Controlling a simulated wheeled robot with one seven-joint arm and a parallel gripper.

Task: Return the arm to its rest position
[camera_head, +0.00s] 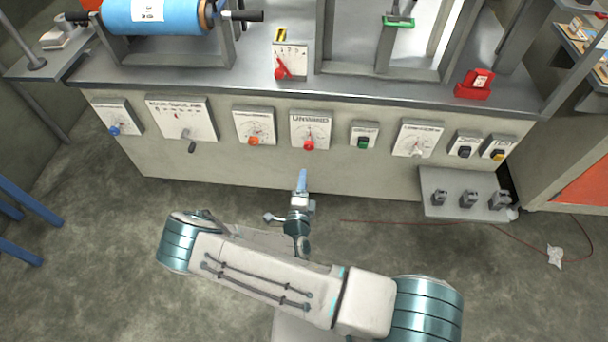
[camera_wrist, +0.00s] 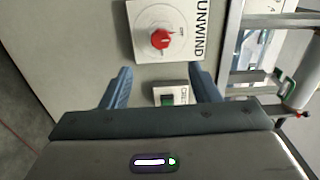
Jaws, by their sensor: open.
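My gripper (camera_wrist: 162,88) is open and empty in the wrist view, with its two blue fingers apart. It faces the machine's front panel, where the white UNWIND plate with a red knob (camera_wrist: 161,39) and a small plate with a green switch (camera_wrist: 168,99) show. In the head view my gripper (camera_head: 303,178) is in front of the panel, below the UNWIND knob (camera_head: 309,144). My arm is folded across the lower middle of the head view. No contact between the fingers and the panel is visible.
The machine's grey worktop (camera_head: 245,84) runs across the back, with a blue film roll (camera_head: 150,14) at upper left. A shelf with several small dark switches (camera_head: 468,200) juts out at right. A red cable (camera_head: 480,226) lies on the floor.

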